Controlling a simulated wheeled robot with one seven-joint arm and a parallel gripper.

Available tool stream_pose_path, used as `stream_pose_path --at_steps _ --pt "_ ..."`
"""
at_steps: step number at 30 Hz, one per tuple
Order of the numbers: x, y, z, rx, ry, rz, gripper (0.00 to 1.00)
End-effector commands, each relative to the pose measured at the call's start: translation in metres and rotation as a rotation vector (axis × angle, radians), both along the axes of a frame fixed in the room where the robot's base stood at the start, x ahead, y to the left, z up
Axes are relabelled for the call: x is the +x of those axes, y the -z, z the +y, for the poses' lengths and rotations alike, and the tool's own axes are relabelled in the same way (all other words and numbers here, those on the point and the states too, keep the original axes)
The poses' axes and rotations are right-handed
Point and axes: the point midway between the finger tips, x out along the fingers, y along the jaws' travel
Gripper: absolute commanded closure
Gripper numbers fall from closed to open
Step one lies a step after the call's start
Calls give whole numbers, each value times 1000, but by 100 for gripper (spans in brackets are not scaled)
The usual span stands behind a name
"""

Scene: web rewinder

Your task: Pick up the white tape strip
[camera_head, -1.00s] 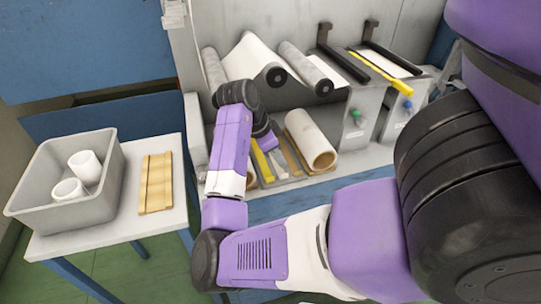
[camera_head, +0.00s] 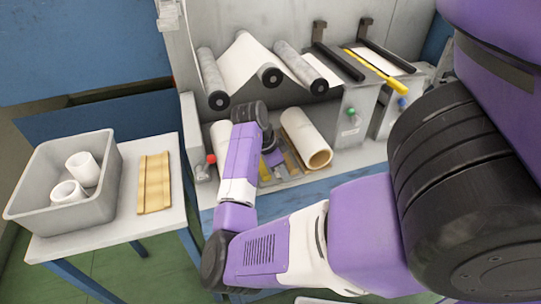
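My arm reaches over the machine's lower shelf. My gripper (camera_head: 271,153) points down at a shallow tray there; only a little of its end shows behind my purple wrist link, and its fingers cannot be made out. A small pale strip (camera_head: 279,173), possibly the white tape strip, lies in the tray just below the gripper, between a yellow item (camera_head: 264,172) and a brown wooden-looking strip (camera_head: 291,164). I cannot tell whether the gripper touches it.
Black-ended rollers (camera_head: 268,72) hang above. A side table at left holds a grey bin (camera_head: 100,205) with two white rolls and a wooden board (camera_head: 154,183).

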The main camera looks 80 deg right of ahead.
Motion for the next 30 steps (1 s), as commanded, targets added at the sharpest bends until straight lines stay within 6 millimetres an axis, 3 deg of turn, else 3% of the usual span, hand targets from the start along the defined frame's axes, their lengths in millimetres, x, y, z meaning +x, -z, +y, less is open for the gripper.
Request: stream_pose_path --at_steps 2,6,23,30 --pt "0 0 0 0 0 0 72" --pt "0 0 0 0 -1 0 99" --pt "0 -3 1 -1 -1 1 100" --pt "-1 -29 3 -3 1 -2 100"
